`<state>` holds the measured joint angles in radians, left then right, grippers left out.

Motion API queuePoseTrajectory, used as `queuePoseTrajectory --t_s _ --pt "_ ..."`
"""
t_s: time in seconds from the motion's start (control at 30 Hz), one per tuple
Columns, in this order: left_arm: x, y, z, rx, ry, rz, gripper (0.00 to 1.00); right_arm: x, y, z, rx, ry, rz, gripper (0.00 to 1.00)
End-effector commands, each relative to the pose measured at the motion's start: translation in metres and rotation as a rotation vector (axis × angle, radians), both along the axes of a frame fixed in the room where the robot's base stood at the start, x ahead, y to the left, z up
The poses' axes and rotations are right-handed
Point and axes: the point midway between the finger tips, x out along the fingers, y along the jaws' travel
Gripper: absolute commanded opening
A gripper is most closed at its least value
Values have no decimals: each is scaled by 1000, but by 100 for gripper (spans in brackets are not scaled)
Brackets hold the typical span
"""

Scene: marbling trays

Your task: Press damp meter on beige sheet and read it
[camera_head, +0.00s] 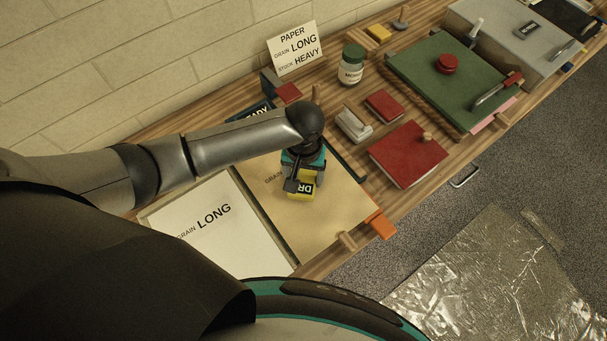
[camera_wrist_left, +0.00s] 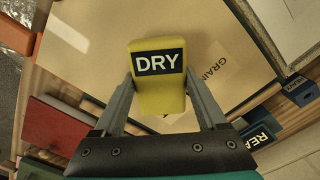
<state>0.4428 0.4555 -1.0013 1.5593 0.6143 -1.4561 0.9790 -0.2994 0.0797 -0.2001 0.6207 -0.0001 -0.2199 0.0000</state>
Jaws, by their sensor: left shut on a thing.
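The yellow damp meter (camera_wrist_left: 160,100) is held between the two fingers of my left gripper (camera_wrist_left: 158,85). Its dark display reads "DRY" in white letters. In the head view the meter (camera_head: 300,193) is over the beige sheet (camera_head: 335,205), with my left gripper (camera_head: 299,181) above it. The beige sheet also shows behind the meter in the left wrist view (camera_wrist_left: 100,75), with a printed "GRAIN" label partly covered. I cannot tell whether the meter's underside touches the sheet. My right gripper is in neither view.
A white sheet marked "GRAIN LONG" (camera_head: 195,228) lies to the left. An orange piece (camera_head: 380,224) sits at the beige sheet's right edge. To the right are a red board (camera_head: 407,155), a white-and-grey block (camera_head: 353,125), a jar (camera_head: 351,65) and a green board (camera_head: 440,75).

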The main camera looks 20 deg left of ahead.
Motion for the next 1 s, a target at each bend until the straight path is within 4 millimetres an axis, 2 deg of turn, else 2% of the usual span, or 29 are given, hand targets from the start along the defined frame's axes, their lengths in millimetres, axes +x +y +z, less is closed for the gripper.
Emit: queuePoseTrajectory --t_s 1.0 --pt "0 0 -6 1 0 0 30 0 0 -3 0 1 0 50"
